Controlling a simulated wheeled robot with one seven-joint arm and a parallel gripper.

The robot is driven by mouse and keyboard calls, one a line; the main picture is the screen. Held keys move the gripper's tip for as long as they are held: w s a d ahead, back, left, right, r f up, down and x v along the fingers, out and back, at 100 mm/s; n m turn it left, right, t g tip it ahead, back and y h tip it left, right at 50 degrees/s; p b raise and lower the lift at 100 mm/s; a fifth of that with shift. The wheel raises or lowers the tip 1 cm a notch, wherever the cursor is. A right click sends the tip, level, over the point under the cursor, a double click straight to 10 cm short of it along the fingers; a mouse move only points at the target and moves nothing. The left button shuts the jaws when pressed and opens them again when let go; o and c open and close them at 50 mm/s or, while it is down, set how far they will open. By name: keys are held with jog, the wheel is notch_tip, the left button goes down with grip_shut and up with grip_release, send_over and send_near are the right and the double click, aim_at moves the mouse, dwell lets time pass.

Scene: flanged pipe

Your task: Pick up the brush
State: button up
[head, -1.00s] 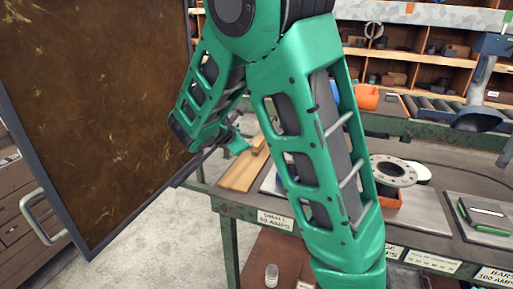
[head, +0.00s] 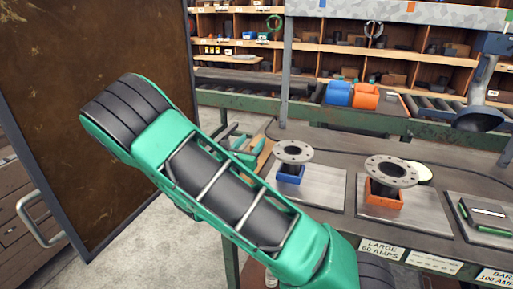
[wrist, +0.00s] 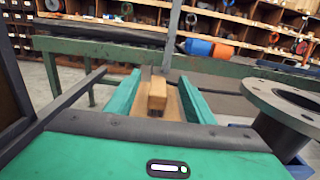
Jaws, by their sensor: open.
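A light wooden piece with a blocky end, which looks like the brush (wrist: 157,92), lies on a flat wooden board (wrist: 172,108) in the wrist view. Its bristles cannot be made out. My gripper (wrist: 159,74) is open, with one green finger on each side of the wooden piece; I cannot tell whether they touch it. In the head view my gripper (head: 244,149) is over the bench's left end, partly behind my green arm. Only a sliver of the board (head: 266,148) shows there, and the brush is mostly hidden.
A flanged pipe (head: 294,153) on a blue holder stands right of my gripper, close by in the wrist view (wrist: 285,105). A second flanged pipe (head: 391,172) on an orange holder stands further right. A dark upright panel (head: 100,60) is at the left.

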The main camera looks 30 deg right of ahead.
aim_at(258, 140)
notch_tip(258, 140, down, 3)
jog(key=shift+d+f, duration=0.1)
jog(key=shift+f, duration=0.05)
jog(key=shift+x, duration=3.65)
jog(key=c, duration=1.2)
